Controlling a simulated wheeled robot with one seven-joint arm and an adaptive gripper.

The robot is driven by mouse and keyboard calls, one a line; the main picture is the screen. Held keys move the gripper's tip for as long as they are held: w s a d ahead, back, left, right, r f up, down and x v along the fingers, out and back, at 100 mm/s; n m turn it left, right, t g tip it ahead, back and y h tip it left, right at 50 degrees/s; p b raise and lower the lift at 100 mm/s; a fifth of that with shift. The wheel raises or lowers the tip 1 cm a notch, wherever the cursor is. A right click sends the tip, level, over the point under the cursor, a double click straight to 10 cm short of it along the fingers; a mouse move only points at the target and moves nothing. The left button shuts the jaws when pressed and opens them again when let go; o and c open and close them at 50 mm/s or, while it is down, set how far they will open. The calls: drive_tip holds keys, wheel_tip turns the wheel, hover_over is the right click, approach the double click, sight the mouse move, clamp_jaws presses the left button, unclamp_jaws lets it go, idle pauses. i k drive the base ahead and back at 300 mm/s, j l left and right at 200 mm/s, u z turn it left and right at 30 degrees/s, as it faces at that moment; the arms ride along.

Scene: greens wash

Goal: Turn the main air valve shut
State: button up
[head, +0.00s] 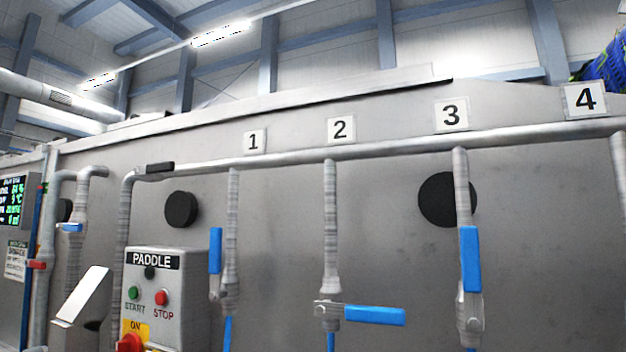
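No valve in the head view carries a readable "main air" label. Drop 4's lever is outside the picture. My gripper is not in view.
A PADDLE control box (154,300) with green, red and black buttons and a red knob stands below the pipe. Black round discs (181,209) sit on the steel wall.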

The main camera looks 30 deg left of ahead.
sight(167, 166)
drive_tip(key=j+u, duration=0.1)
drive_tip(key=u, duration=1.65)
